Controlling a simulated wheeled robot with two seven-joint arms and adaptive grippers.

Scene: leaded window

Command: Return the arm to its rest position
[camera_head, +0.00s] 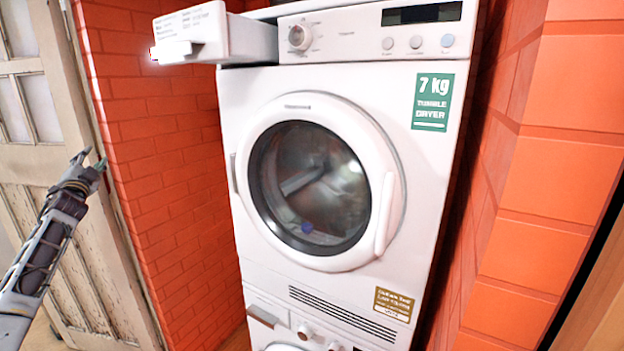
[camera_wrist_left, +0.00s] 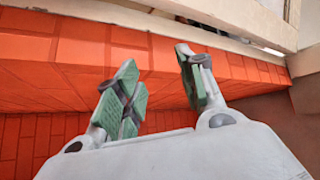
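My left gripper (camera_head: 90,163) is at the left side of the head view, in front of a pale wooden door and left of the brick wall. In the left wrist view the left gripper (camera_wrist_left: 162,88) has its two green-padded fingers apart, with nothing between them. It is clear of the dryer. My right gripper does not show in either view.
A white tumble dryer (camera_head: 428,165) stands in a red brick (camera_head: 158,130) alcove, its round door closed. Its top-left drawer (camera_head: 243,40) is pulled out. Another appliance (camera_head: 290,335) is below. A weathered door (camera_head: 22,110) stands at left.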

